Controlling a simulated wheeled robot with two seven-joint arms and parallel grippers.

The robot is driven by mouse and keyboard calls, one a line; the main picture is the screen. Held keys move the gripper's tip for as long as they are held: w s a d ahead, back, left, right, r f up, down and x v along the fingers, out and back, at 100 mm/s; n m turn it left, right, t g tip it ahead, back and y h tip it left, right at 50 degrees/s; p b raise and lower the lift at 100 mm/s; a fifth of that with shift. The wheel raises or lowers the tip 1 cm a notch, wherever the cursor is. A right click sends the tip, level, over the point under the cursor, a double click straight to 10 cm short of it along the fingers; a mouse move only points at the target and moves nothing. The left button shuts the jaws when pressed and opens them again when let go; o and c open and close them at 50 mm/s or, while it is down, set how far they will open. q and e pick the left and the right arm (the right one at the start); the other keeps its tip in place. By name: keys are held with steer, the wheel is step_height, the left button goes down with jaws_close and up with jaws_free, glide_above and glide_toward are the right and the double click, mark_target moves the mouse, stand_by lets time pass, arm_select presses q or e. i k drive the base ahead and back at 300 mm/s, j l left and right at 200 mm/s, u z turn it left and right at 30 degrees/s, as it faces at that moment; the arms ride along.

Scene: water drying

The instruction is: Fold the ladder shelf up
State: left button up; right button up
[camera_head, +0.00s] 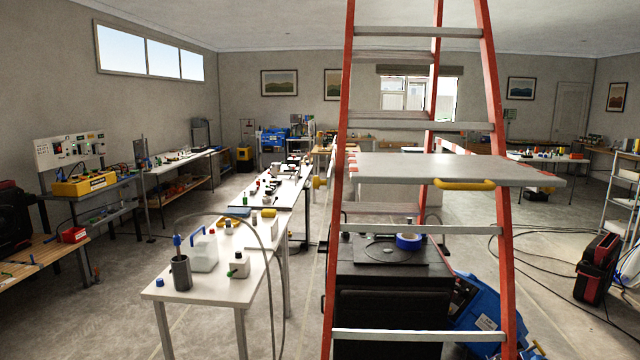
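A red stepladder with light grey rungs (392,335) stands upright close in front of me, right of the middle, its top cut off by the frame. Its ladder shelf (400,168) is a flat grey board that lies level across the rails and sticks out to the right. A yellow handle (464,184) sits on the shelf's front edge. A small yellow part (319,183) shows beside the left rail at about shelf height. Neither of my grippers shows in the head view.
A black cabinet (385,300) with a roll of blue tape (409,241) stands behind the ladder's lower part. A blue case (480,312) leans at its right. A white table (215,270) with bottles stands left.

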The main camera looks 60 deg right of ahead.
mark_target(454, 172)
steer(key=k+l+z, duration=0.1)
steer(key=k+z, duration=0.2)
steer(key=k, duration=0.35)
steer(key=z, duration=0.45)
steer(key=l+z, duration=0.1)
steer(key=z, duration=0.3)
steer(key=i+z, duration=0.1)
steer(key=z, duration=0.75)
steer(key=i+z, duration=0.25)
steer(key=i, duration=0.4)
